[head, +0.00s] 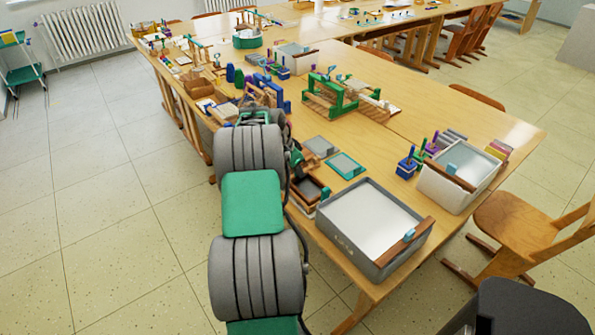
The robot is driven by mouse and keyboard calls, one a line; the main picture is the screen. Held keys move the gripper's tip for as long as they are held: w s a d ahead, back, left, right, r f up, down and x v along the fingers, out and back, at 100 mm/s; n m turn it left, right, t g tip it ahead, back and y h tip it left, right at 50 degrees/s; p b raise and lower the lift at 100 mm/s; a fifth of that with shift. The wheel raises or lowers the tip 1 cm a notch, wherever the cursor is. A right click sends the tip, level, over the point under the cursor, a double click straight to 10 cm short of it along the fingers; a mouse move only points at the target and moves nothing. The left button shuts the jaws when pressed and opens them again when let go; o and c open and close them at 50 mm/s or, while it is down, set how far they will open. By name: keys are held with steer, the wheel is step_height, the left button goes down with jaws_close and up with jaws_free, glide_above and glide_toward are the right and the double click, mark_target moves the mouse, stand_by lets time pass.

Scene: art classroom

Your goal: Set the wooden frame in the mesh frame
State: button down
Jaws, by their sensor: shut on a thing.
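My arm reaches forward from the bottom of the head view and bends down at the near table's left edge. My gripper (299,172) is small and mostly hidden by my arm links; it is shut at a brown-edged wooden frame (322,190) near the table's left edge. Its fingertips and exact contact cannot be seen. Whether this frame touches what is under it is unclear. A flat grey mesh panel with a teal border (345,166) lies on the table to the right of my gripper. A plain grey panel (319,147) lies just behind it.
A large grey vat (423,240) with a wooden bar stands at the near table corner. A second vat (437,188) stands to its right. A green press (330,98) stands farther back. Wooden chairs (512,226) stand at the right. Bare tabletop (395,152) lies between panels and vats.

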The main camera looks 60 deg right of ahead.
steer(key=c, duration=1.5)
jaws_free()
steer(key=shift+o, duration=0.2)
steer(key=v, duration=0.8)
steer(key=shift+f, duration=0.1)
